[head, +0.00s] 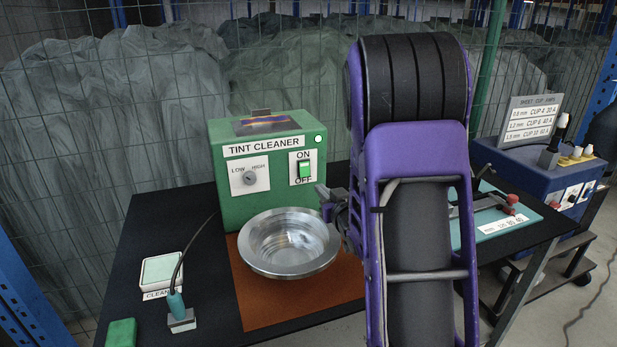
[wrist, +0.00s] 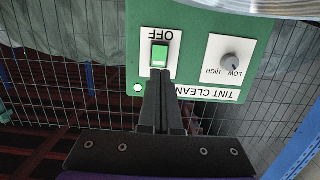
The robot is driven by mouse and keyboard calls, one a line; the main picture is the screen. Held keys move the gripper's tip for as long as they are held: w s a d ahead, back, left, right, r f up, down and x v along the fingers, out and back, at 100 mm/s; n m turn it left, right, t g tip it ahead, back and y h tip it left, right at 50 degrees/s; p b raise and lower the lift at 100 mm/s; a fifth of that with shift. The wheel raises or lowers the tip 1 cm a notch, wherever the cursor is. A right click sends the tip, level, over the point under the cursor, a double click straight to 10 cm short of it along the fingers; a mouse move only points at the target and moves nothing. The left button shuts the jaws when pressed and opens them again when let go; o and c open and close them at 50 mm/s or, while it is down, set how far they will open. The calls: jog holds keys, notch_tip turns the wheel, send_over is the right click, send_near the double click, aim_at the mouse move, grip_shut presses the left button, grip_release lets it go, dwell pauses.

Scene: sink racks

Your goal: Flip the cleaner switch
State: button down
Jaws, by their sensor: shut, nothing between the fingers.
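The green tint cleaner box (head: 228,198) stands at the back of the black table. Its green rocker switch (head: 304,169) sits on a white plate between the ON label above and the OFF label below. I cannot tell which way the rocker is set. In the upside-down wrist view the switch (wrist: 160,55) shows just beyond my fingertips, and my fingers hide the ON label. My gripper (wrist: 160,76) is shut and empty, pointing at the panel. Whether the tips touch it is unclear. In the head view my gripper (head: 325,197) is partly hidden by my arm.
A metal bowl (head: 287,243) stands on a brown mat (head: 262,304) in front of the box. A low-high knob (head: 250,178) is left of the switch. A corded tool (head: 178,312) and a white tray (head: 161,270) are at left. A wire fence runs behind.

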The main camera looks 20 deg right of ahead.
aim_at(305, 173)
jog(key=w, duration=0.3)
jog(key=w+f, duration=0.1)
jog(key=w, duration=0.6)
jog(key=shift+w+f+p, duration=0.1)
jog(key=shift+f+p, duration=0.1)
jog(key=shift+p, duration=0.2)
jog(key=shift+w+f+b, duration=0.2)
jog(key=shift+b, duration=0.45)
jog(key=shift+r, duration=0.15)
jog(key=s+r, duration=0.2)
jog(key=s, duration=1.5)
jog(key=shift+s+r, duration=0.15)
jog(key=shift+s, duration=0.05)
jog(key=shift+w, duration=0.1)
